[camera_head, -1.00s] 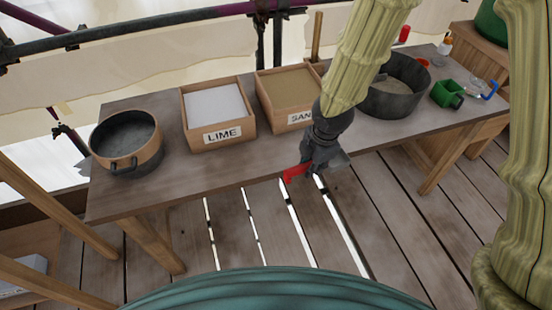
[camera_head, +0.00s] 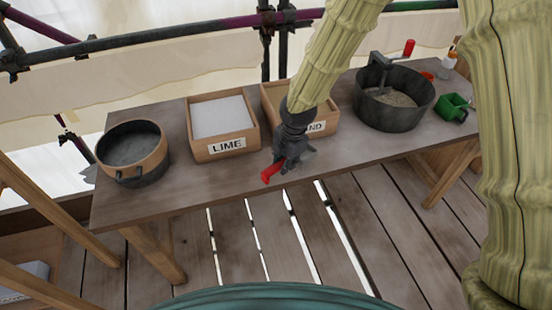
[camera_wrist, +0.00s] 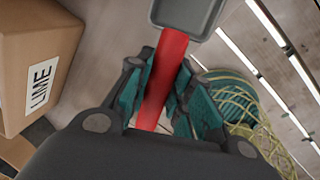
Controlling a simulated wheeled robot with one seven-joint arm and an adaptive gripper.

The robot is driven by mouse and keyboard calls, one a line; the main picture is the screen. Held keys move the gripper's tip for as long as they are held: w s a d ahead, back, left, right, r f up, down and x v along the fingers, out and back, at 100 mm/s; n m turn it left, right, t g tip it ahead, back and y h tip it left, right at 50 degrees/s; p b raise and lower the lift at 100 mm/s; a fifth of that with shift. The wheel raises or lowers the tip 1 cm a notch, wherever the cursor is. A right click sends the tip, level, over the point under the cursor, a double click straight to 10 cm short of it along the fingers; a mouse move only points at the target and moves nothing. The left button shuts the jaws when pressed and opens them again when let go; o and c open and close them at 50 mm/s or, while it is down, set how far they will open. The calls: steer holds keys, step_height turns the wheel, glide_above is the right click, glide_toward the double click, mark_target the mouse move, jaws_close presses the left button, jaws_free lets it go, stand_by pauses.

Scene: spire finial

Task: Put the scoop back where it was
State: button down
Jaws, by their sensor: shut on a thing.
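The scoop (camera_wrist: 165,80) has a red handle and a grey pan-like head (camera_wrist: 188,14). My gripper (camera_wrist: 158,95) is shut on the red handle, with a finger on each side. In the head view my gripper (camera_head: 286,160) is above the front part of the bench, in front of the gap between the lime box (camera_head: 226,148) and the sand box (camera_head: 318,130). The red handle (camera_head: 271,172) points down and left there; the scoop's head is hard to tell from the dark gripper. The lime box also shows close by in the wrist view (camera_wrist: 40,50).
A round pot (camera_head: 152,160) stands at the left end of the bench (camera_head: 215,185). A large dark pan (camera_head: 395,115) with sandy stuff and a red-handled tool stands right of the sand box. A green container (camera_head: 453,107) and a bottle (camera_head: 449,60) are at the right. My arm partly hides the sand box.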

steer(key=shift+w+a+f+p, duration=0.15)
steer(key=shift+w+a+p, duration=0.05)
steer(key=shift+w+a, duration=0.65)
steer(key=shift+w+a+f+p, duration=0.15)
steer(key=shift+w+a, duration=0.55)
steer(key=shift+w, duration=0.2)
steer(key=shift+f+p, duration=0.3)
steer(key=shift+f, duration=1.35)
steer(key=shift+f, duration=0.2)
steer(key=c, duration=1.3)
jaws_free()
steer(key=shift+r, duration=0.2)
steer(key=r, duration=0.4)
steer(key=s+d+r, duration=0.1)
steer(key=r, duration=0.3)
steer(key=r+b, duration=0.1)
steer(key=r, duration=0.2)
steer(key=shift+s+d+r, duration=0.25)
steer(key=shift+s+r, duration=0.05)
steer(key=shift+r, duration=0.1)
